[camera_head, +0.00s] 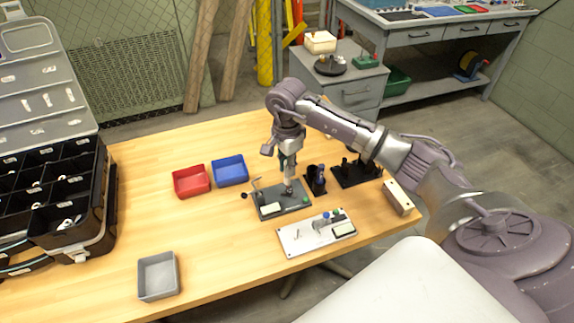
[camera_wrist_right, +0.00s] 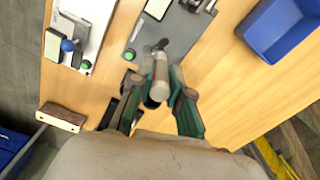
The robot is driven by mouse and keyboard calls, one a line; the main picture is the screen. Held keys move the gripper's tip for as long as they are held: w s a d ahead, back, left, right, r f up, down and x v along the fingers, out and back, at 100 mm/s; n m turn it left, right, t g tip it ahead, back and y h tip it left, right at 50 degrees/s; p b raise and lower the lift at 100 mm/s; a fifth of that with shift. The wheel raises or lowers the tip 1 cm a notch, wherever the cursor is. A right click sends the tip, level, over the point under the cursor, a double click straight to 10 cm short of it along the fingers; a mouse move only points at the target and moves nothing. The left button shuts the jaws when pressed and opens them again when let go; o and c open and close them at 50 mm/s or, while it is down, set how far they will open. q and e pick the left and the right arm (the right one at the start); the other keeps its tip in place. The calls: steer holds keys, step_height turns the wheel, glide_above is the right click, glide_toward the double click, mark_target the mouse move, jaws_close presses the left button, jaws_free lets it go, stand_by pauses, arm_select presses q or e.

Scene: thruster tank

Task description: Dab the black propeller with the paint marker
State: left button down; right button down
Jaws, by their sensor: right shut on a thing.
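My right gripper (camera_head: 287,158) is over the dark grey fixture board (camera_head: 270,211), pointing down. It is shut on a pale cylinder with a dark end, apparently the paint marker (camera_wrist_right: 160,72), which also shows in the head view (camera_head: 288,176). The marker's far end is at or just above a small dark shape, apparently the black propeller (camera_wrist_right: 158,46), on the board. I cannot tell whether they touch. The propeller is mostly hidden by the marker and gripper in the head view. My left gripper is out of view.
A white fixture board (camera_head: 290,242) lies in front. Red (camera_head: 191,182) and blue (camera_head: 230,171) bins are left; a grey bin (camera_head: 158,276) is at front left.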

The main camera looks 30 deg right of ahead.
steer(key=shift+s+f+b, duration=0.1)
steer(key=shift+f+b, duration=0.35)
steer(key=shift+b, duration=0.05)
stand_by(2.2)
steer(key=shift+r, duration=0.1)
steer(key=shift+r+p, duration=0.65)
steer(key=shift+r, duration=0.3)
steer(key=shift+r+p, duration=0.8)
steer(key=shift+r, duration=0.75)
